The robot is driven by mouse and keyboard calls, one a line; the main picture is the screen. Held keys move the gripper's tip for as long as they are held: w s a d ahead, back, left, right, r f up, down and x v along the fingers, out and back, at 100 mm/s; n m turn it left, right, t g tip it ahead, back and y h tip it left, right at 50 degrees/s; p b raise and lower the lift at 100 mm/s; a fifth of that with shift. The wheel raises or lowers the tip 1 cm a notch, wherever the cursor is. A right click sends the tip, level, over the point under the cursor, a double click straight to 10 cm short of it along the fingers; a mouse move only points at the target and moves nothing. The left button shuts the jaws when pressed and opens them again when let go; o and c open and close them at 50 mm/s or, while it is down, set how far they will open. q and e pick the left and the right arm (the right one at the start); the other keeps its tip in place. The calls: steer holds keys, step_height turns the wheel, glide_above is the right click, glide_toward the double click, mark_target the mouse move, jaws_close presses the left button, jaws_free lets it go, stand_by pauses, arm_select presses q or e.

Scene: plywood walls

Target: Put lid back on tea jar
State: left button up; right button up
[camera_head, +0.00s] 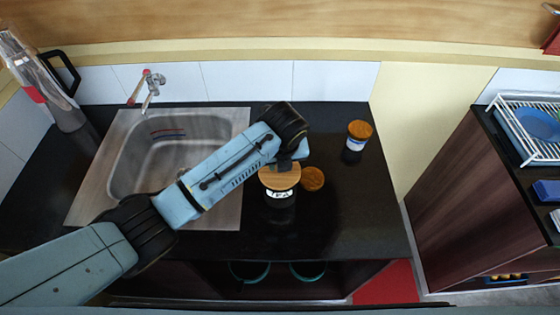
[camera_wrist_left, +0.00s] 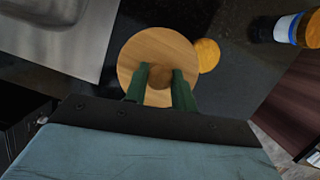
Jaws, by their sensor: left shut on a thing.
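The tea jar (camera_head: 279,195) stands on the dark counter, with part of its white label showing. The round wooden lid (camera_head: 272,181) is over the jar's top and looks about level; I cannot tell whether it is fully seated. In the left wrist view the lid (camera_wrist_left: 150,47) shows from above, with a round knob at its middle. My left gripper (camera_head: 287,166) comes down from above. Its green fingers (camera_wrist_left: 158,78) are shut on the lid's knob. The lid hides the jar in the wrist view. My right gripper is in neither view.
A smaller orange-brown round top (camera_head: 313,178) is close to the lid's right side. A jar with an orange-brown top and blue-white label (camera_head: 357,137) stands farther back right. The steel sink (camera_head: 130,160) lies left. The counter's front right is clear.

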arm_select(q)
steer(key=o, duration=1.5)
steer(key=shift+o, duration=0.2)
steer(key=shift+r, duration=3.5)
jaws_close()
steer(key=shift+f, duration=0.1)
